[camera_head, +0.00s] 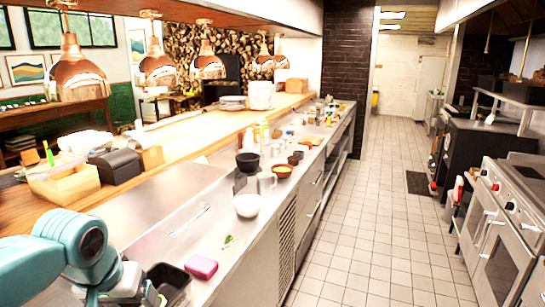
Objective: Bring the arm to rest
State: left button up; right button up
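My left arm, teal with a grey wrist, comes in at the lower left corner. Its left gripper (148,292) is at the bottom edge, over the near end of the steel counter (222,245). The fingertips are cut off or hidden, so I cannot tell whether it is open or shut. A black open-topped container (170,279) is right beside it; I cannot tell whether they touch. A pink sponge-like block (201,267) lies on the counter to the right, apart from the gripper. My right arm and gripper do not show.
A white bowl (247,205), black bowls (247,161) and a brown bowl (282,171) stand farther along the counter. Copper lamps (78,75) hang above the wooden pass. The tiled aisle (375,215) is clear, with steel ovens (500,225) on the right.

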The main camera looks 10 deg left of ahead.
pick_arm(q)
jog(key=d+f+m+g+h, duration=0.15)
jog(key=d+f, duration=0.45)
jog(key=f, duration=0.7)
jog(key=d+f+g+h, duration=0.15)
jog(key=d+f, duration=0.45)
jog(key=f, duration=0.7)
jog(key=s+d+f, duration=0.3)
jog(key=s+f, duration=0.4)
jog(key=s, duration=0.1)
jog(key=s+d+f+n+h, duration=0.1)
jog(key=s+d+f, duration=0.2)
jog(key=s+f, duration=0.5)
jog(key=shift+d, duration=0.3)
